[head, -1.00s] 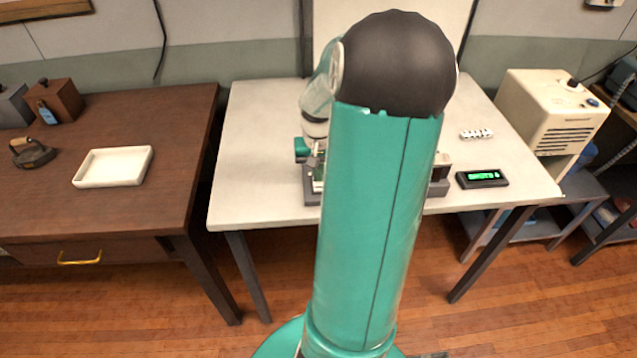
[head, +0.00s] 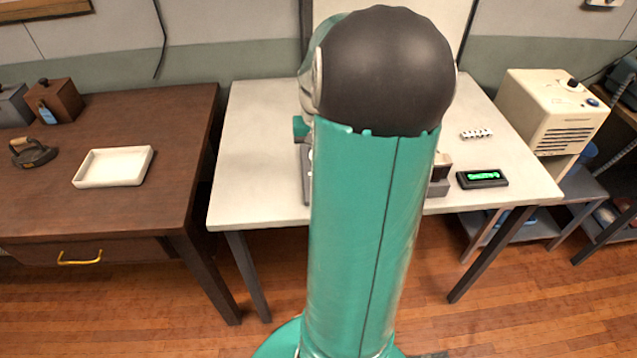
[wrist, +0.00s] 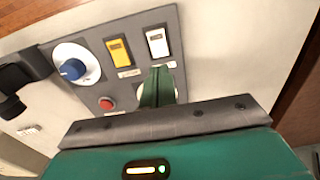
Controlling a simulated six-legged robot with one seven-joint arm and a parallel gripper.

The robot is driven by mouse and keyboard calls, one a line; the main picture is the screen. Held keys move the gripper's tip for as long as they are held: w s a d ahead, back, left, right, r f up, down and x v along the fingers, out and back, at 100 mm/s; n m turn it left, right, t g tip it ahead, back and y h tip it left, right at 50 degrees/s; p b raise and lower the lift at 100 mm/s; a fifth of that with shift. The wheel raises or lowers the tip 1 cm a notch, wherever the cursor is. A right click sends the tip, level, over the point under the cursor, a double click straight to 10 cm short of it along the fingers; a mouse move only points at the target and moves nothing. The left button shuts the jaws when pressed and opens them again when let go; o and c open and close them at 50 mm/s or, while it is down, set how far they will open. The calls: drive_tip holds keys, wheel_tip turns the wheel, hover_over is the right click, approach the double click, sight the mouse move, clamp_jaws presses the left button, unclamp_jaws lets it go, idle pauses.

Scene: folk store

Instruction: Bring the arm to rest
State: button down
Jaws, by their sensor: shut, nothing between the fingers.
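In the wrist view my gripper (wrist: 158,88) is shut, its green fingers together with nothing between them. The fingers overlap a grey control panel (wrist: 128,68); I cannot tell whether they touch it. The panel carries a blue knob (wrist: 73,69), a yellow switch (wrist: 118,50), a white switch (wrist: 156,42) and a red button (wrist: 106,103). A round pale part behind the fingers is partly hidden. In the head view my green arm with its dark rounded joint fills the middle, and hides my gripper and most of the panel.
The white table (head: 255,160) also holds a small green-lit display (head: 482,179) and a white strip (head: 476,134). A brown desk (head: 130,215) with a white tray (head: 113,167) stands left. A cream machine (head: 550,108) stands right. The table's left part is clear.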

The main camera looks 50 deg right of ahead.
drive_tip(key=shift+r, duration=0.45)
drive_tip(key=shift+a, duration=0.1)
drive_tip(key=w+a+r+n+t+h, duration=0.1)
drive_tip(key=a+r+n, duration=0.15)
drive_tip(key=a, duration=0.35)
drive_tip(key=w+a+r+n, duration=0.1)
drive_tip(key=w+a+r, duration=0.15)
drive_tip(key=a, duration=0.45)
drive_tip(key=a+r+n+t+h, duration=0.1)
drive_tip(key=a+r, duration=0.3)
drive_tip(key=a, duration=0.2)
drive_tip(key=s+a+r+n+t+y, duration=0.1)
drive_tip(key=s+a+n, duration=0.1)
drive_tip(key=a, duration=0.6)
drive_tip(key=s+a+r+n+t+y, duration=0.1)
drive_tip(key=s+a+n+t, duration=0.1)
drive_tip(key=a, duration=0.6)
drive_tip(key=shift+s+a+r+n+t, duration=0.35)
drive_tip(key=shift+s+n, duration=0.3)
drive_tip(key=shift+s, duration=0.55)
drive_tip(key=shift+d, duration=0.1)
